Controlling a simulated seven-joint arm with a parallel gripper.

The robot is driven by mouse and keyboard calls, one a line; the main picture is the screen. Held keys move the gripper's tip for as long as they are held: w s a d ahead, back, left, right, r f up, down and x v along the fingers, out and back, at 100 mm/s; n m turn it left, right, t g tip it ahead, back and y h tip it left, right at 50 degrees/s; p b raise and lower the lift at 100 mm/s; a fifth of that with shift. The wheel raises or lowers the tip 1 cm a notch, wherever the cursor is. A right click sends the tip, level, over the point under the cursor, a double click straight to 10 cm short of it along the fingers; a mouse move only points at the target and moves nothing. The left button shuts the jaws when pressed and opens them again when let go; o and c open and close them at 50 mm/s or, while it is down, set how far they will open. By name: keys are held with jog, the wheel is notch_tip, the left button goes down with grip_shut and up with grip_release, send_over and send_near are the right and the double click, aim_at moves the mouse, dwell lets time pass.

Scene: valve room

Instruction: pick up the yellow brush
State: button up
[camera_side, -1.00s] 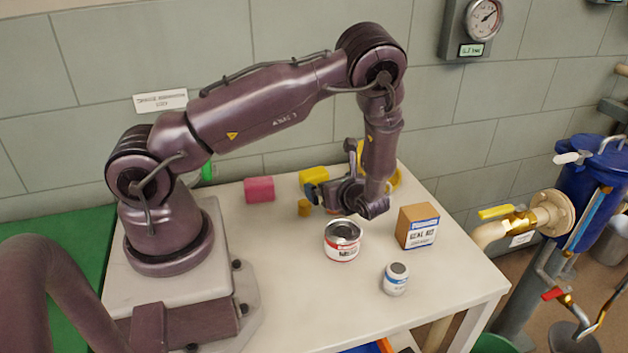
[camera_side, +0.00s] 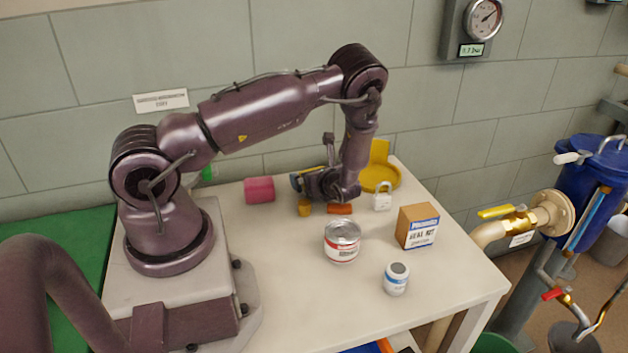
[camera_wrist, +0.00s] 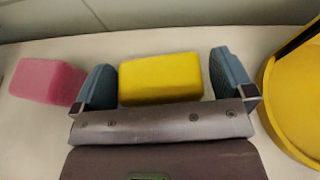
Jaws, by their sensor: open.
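A yellow block (camera_wrist: 160,78) lies on the table between my gripper's two fingers in the wrist view. It is the likeliest yellow brush, but no bristles or handle can be made out. My gripper (camera_wrist: 164,84) is open, with one blue-grey finger on each side of the block. A narrow gap shows at the right finger; contact at the left is unclear. In the side view my gripper (camera_side: 310,182) is low at the back of the table and hides most of the block.
A pink block (camera_side: 260,190) lies left of my gripper. A yellow round-based stand (camera_side: 381,177) and a padlock (camera_side: 382,197) are to its right. An orange piece (camera_side: 340,209) and small yellow-orange cylinder (camera_side: 304,207) lie close by. A can (camera_side: 342,241), carton (camera_side: 418,227) and jar (camera_side: 396,279) stand in front.

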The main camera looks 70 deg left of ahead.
jog(key=c, duration=0.9)
jog(key=shift+r, duration=0.1)
